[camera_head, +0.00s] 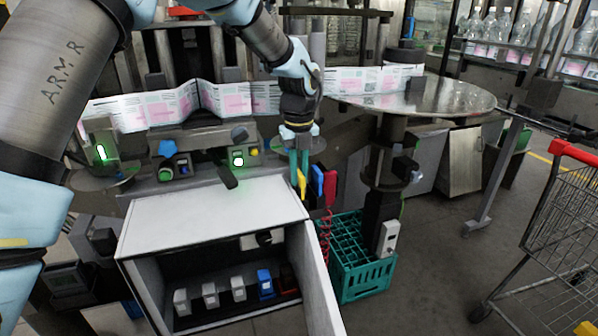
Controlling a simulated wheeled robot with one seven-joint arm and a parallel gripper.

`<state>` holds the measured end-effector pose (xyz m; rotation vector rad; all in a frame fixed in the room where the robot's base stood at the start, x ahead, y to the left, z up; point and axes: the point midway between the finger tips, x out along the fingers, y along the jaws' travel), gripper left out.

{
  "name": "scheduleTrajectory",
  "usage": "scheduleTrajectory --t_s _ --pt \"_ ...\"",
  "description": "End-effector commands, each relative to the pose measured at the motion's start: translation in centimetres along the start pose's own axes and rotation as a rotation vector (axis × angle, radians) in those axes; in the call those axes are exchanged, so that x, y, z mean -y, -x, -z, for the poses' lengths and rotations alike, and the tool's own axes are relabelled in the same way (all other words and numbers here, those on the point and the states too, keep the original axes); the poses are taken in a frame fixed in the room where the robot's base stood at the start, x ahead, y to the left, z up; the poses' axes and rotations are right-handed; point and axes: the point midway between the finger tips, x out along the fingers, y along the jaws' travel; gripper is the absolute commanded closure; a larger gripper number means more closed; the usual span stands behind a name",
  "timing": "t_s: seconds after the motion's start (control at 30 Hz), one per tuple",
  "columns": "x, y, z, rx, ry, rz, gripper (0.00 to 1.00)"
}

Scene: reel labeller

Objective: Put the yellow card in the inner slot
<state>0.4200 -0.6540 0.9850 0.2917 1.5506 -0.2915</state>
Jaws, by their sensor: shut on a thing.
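My gripper (299,168) points down just beyond the right rear corner of the white cabinet top. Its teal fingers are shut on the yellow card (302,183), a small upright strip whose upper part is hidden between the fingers. I cannot make out the inner slot, nor whether the yellow card's lower end sits in anything.
The white cabinet (215,215) stands open in front, with several small white blocks, a blue block (265,283) and a dark red one inside. A teal crate (362,274) is on the floor to its right. A round metal table (425,97) and a wire trolley (560,230) are farther right.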

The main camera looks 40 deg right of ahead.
Motion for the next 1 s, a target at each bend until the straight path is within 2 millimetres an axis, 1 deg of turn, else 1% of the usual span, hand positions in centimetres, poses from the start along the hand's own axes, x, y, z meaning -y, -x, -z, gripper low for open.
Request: scheduleTrajectory --t_s 0.23,0.27,0.5,0.73,0.83,0.93,1.0 --pt "0.0 -0.3 0.0 -0.001 0.0 0.0 1.0" --pt "0.0 -0.2 0.0 0.0 0.0 0.0 0.82" --pt "0.0 -0.2 0.0 0.0 0.0 0.0 0.55" --pt "0.0 -0.2 0.0 0.0 0.0 0.0 0.55" --pt "0.0 0.2 0.0 0.001 0.0 0.001 0.55" --pt "0.1 1.3 -0.1 0.003 0.0 0.003 0.55" --pt "0.1 2.4 -0.1 0.003 0.0 0.003 0.55"
